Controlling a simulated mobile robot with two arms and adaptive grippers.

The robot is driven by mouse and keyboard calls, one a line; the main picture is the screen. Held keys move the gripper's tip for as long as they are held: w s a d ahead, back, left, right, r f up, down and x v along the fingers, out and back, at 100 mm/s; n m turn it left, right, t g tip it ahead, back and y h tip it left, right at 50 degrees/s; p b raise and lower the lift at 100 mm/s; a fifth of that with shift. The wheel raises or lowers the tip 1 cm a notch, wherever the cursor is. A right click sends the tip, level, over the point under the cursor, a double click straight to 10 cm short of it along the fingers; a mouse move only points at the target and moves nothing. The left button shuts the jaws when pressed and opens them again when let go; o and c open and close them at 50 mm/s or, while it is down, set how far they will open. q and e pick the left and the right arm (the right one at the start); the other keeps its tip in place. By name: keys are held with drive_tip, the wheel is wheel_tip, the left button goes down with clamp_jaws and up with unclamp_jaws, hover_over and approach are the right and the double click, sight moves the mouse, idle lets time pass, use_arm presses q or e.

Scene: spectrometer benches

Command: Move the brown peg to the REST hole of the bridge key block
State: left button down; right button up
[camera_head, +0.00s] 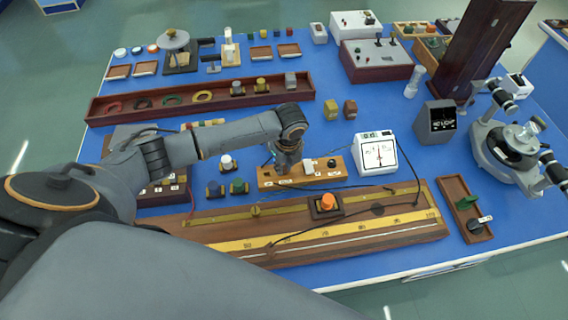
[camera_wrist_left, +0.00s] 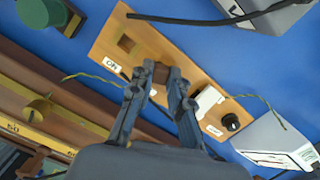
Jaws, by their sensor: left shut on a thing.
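The bridge key block (camera_head: 330,181) is a long tan wooden block in the middle of the bench. It also shows in the left wrist view (camera_wrist_left: 108,38), with an empty square hole (camera_wrist_left: 127,43) near one end and small white labels, too small to read surely. My left gripper (camera_head: 287,168) is over the block and shut on the brown peg; it also shows in the left wrist view (camera_wrist_left: 161,72). The brown peg (camera_wrist_left: 160,74) shows between the fingertips, mostly hidden. I cannot tell whether it sits in a hole or just above the block. My right gripper is not in view.
On the block are a white piece (camera_wrist_left: 207,98) and a black knob (camera_wrist_left: 231,122). A white meter (camera_head: 376,154) stands close to its right. A long wooden bridge with scale (camera_head: 310,232) lies in front. Pegs with colored tops (camera_head: 238,186) stand left. Thin wires cross nearby.

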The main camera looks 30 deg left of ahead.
use_arm(q)
drive_tip(key=c, duration=1.2)
unclamp_jaws()
drive_tip(key=r, duration=0.4)
drive_tip(key=d+r, duration=0.1)
drive_tip(key=r, duration=0.6)
drive_tip(key=shift+s+d+r, duration=0.15)
drive_tip(key=shift+s+r, duration=0.2)
drive_tip(key=shift+r, duration=0.05)
